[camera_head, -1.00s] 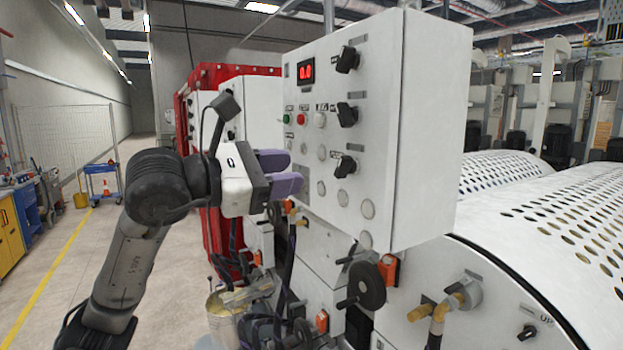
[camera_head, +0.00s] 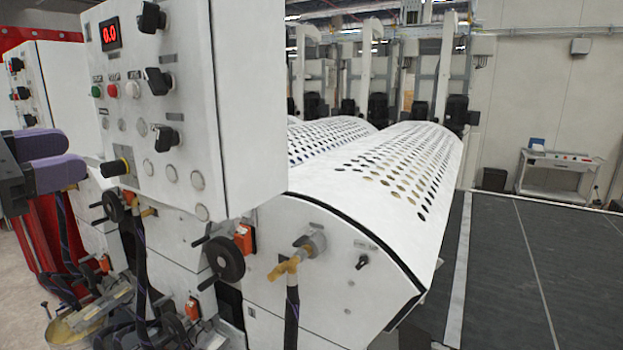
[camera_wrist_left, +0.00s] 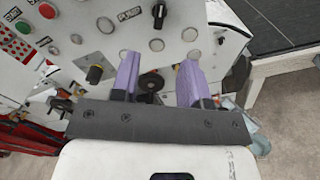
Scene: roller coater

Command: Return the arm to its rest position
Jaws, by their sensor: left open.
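My left gripper (camera_head: 62,165) is at the left edge of the head view, in front of the white control box (camera_head: 245,100). Its two purple fingers also show in the left wrist view (camera_wrist_left: 160,80). They are apart with nothing between them. In the wrist view the fingers point toward the lower part of the control panel (camera_wrist_left: 130,25), with its knobs and buttons; I cannot tell the exact gap. The rest of my left arm is outside the head view. My right gripper is in neither view.
A handwheel (camera_head: 226,258) and a brass tap (camera_head: 290,266) are on the machine front below the box. The perforated white roller cover (camera_head: 390,165) lies to the right. A dark floor (camera_head: 550,260) is open at the right. A white cart (camera_head: 558,178) stands behind it.

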